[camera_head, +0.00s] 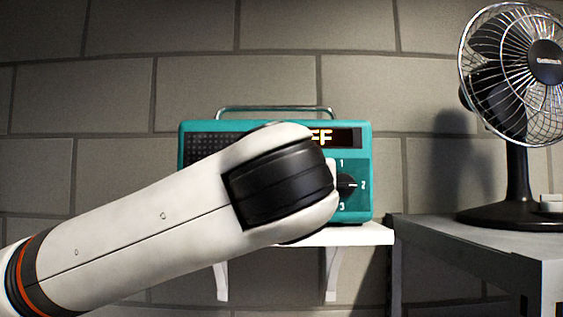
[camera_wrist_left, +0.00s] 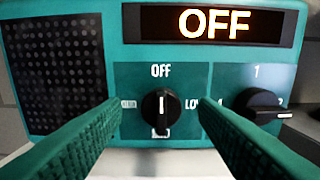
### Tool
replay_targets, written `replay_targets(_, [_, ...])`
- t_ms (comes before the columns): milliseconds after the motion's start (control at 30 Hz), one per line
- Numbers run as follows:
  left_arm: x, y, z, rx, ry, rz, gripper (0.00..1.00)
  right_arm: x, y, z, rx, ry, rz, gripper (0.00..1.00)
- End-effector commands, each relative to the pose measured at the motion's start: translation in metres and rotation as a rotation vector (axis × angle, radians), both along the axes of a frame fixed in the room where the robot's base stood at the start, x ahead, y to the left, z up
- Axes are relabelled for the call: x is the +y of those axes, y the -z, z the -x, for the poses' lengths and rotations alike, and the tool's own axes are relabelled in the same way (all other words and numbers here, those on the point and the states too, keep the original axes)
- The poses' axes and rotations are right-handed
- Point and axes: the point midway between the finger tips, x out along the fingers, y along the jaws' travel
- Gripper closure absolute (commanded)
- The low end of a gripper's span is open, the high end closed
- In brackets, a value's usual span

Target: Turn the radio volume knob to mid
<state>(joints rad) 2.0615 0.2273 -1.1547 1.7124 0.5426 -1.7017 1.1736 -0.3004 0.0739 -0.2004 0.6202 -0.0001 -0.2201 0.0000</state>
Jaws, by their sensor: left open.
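The teal radio (camera_head: 190,150) stands on a white shelf in the head view, its front partly hidden by my left arm. In the left wrist view its display (camera_wrist_left: 215,24) reads OFF. Below it, a black volume knob (camera_wrist_left: 162,112) has its white mark upright toward the OFF label. LOW is at its right; the left and bottom labels are partly covered and hard to read. My left gripper (camera_wrist_left: 160,106) is open, its two green fingers apart on either side of this knob, with visible gaps. It is hidden behind the arm in the head view. My right gripper is not in view.
A second black knob (camera_wrist_left: 262,105) with numbers is close to the right finger; its mark points toward 2. It also shows in the head view (camera_head: 347,185). A white shelf (camera_head: 370,234) carries the radio. A fan (camera_head: 515,150) stands on a grey surface at right.

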Motion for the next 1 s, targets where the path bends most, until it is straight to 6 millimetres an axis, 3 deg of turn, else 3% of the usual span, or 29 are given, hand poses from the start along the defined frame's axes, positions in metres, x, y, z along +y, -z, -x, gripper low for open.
replay_targets(200, [0.0, -0.001, -0.017, 0.0, 0.001, -0.001, 0.46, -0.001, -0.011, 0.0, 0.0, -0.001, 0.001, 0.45])
replay_targets(467, [0.0, 0.001, -0.019, -0.001, 0.001, 0.0, 0.46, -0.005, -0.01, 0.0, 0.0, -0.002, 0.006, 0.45])
replay_targets(567, [0.0, 0.001, -0.019, -0.001, 0.001, 0.0, 0.57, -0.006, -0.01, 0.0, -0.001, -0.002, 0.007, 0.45])
replay_targets(767, [0.0, 0.0, -0.018, -0.001, 0.001, -0.001, 0.9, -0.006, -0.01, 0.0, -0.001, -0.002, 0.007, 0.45])
replay_targets(1000, [0.0, 0.004, -0.019, 0.001, 0.001, -0.018, 0.9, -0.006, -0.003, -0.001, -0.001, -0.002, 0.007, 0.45])
